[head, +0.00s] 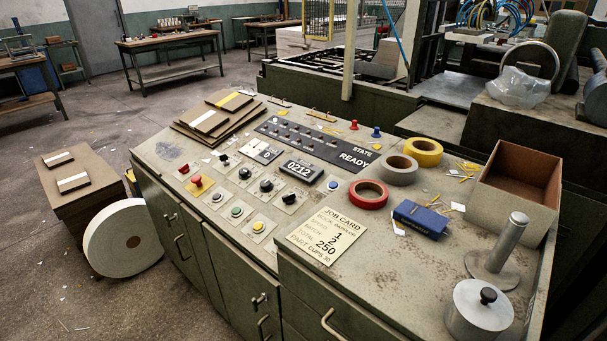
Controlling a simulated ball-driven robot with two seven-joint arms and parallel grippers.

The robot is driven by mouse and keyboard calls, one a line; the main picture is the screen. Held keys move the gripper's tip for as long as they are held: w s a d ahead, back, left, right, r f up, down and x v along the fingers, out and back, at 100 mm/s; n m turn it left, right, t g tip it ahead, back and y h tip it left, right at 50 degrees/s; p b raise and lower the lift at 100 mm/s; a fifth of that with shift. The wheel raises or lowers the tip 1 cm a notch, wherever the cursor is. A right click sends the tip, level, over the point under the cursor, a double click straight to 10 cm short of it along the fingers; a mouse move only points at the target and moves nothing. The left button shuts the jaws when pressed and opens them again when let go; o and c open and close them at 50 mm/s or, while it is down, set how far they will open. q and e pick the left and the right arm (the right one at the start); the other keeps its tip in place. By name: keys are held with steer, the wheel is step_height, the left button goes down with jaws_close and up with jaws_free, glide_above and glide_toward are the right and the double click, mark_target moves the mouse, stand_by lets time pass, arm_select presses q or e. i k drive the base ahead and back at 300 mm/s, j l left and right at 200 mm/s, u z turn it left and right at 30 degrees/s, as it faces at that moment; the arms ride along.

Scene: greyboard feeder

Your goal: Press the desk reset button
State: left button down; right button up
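The control desk (205,150) has a sloping top with a panel of buttons and knobs. A red button (184,169) and a red mushroom button on a yellow plate (197,181) are at its left. A white button (217,197), a green button (236,211) and a yellow button (258,226) run down the front row. A blue button (333,185) sits right of the counter (302,170) reading 0212. Black knobs (267,186) lie between. The small labels are unreadable, so I cannot tell which button is the reset. Neither gripper is in view.
A display strip (318,142) reads STATE READY. Right of the panel lie a job card (327,230), tape rolls (368,193), a blue box (420,219), an open carton (519,186), a metal post (498,250) and a lidded pot (478,312). Boards (214,116) lie at the back left.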

mark_target(333, 185)
steer(key=i+j, duration=0.2)
steer(key=j, duration=0.15)
steer(key=i+j, duration=0.15)
steer(key=j, duration=0.25)
steer(key=z, duration=1.7)
